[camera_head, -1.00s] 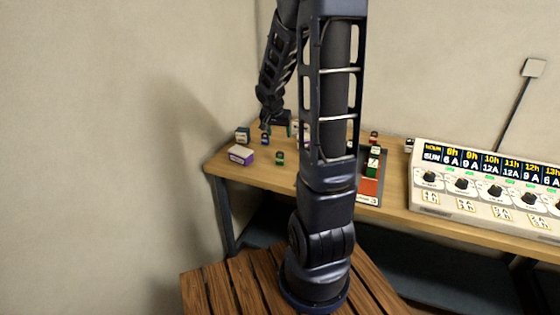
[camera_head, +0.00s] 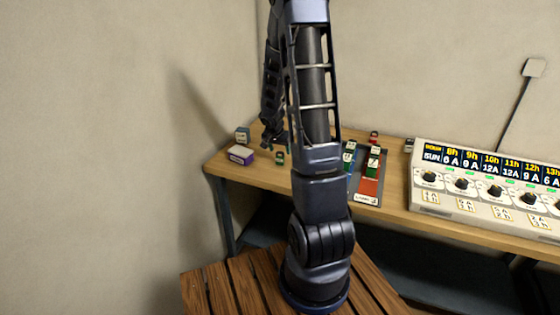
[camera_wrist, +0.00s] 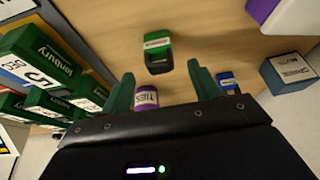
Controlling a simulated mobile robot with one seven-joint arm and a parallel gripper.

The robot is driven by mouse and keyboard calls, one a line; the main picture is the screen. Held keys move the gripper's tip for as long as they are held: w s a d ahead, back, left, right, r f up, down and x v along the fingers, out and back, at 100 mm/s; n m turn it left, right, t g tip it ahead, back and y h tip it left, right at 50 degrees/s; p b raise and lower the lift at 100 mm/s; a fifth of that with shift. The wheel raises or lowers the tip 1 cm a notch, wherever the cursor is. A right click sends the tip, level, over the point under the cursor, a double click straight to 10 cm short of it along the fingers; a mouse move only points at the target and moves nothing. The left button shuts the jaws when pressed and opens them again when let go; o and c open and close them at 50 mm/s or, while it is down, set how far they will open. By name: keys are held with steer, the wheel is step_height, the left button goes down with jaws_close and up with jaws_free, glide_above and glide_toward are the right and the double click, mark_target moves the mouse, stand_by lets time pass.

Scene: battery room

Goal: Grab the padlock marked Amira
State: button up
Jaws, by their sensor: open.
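A green padlock (camera_wrist: 158,52) with a white label lies on the wooden table just ahead of my gripper (camera_wrist: 160,70) in the wrist view. Its label is too small to read. A purple-labelled item reading "TIES" (camera_wrist: 146,97) shows between the fingers, nearer my wrist. A blue padlock (camera_wrist: 227,81) with a white label lies outside the right finger. No label legibly reads Amira. The green padlock also shows in the head view (camera_head: 280,158), just below my gripper (camera_head: 274,143). My gripper is open, with nothing between its fingertips.
Green blocks (camera_wrist: 40,58) crowd the left of the wrist view. A teal box (camera_wrist: 288,72) and a purple-and-white box (camera_head: 240,155) stand on the other side.

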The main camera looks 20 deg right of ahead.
mark_target(280, 152)
steer(key=shift+x, duration=2.75)
steer(key=shift+s+a, duration=0.1)
steer(key=shift+a, duration=0.05)
steer(key=c, duration=1.1)
